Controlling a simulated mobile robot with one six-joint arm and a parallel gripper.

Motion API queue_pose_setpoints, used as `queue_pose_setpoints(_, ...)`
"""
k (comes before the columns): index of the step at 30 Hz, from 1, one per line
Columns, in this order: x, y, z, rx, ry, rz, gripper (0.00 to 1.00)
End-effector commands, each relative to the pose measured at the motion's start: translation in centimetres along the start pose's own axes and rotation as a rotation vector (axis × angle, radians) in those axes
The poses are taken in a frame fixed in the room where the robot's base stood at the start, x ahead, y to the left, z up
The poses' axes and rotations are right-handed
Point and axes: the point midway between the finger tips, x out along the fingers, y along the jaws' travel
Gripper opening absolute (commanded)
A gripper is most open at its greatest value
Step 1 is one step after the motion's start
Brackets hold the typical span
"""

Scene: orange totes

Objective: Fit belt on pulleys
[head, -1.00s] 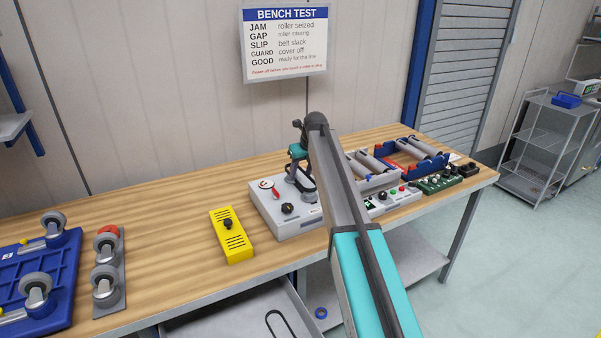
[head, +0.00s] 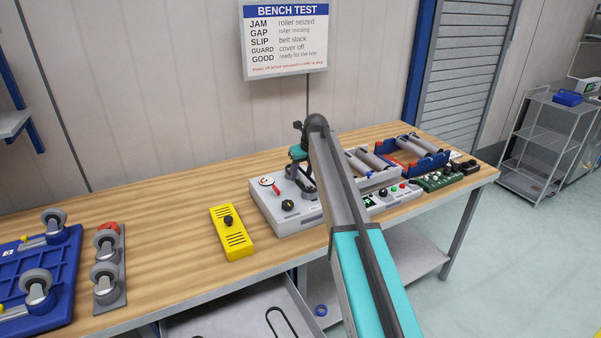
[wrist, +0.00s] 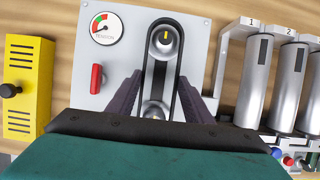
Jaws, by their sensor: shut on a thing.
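The black belt (wrist: 150,70) is a long loop between the fingers of my gripper (wrist: 160,80), which is shut on it. In the wrist view the loop frames the upper pulley (wrist: 163,40), with a yellow mark, and the lower pulley (wrist: 153,112). I cannot tell whether it is seated on them or above them. My gripper hides its lower end. The grey test unit (wrist: 115,60) carries a tension gauge (wrist: 106,28) and a red lever (wrist: 96,78). In the head view my gripper (head: 302,172) is low over the unit (head: 285,215); my arm partly hides it.
A yellow box (head: 232,240) with a black knob stands left of the unit. Roller frames (head: 410,160) and a control panel (head: 385,200) sit close on its right. A second belt (head: 272,318) lies in the open drawer. Bare bench (head: 165,215) lies further left.

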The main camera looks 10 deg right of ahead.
Motion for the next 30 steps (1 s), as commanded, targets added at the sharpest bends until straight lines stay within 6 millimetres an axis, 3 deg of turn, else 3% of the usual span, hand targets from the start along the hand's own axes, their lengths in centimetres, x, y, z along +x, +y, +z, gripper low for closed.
queue_pose_setpoints(30,1.5,-0.1,-0.7,0.001,-0.001,-0.001,0.24)
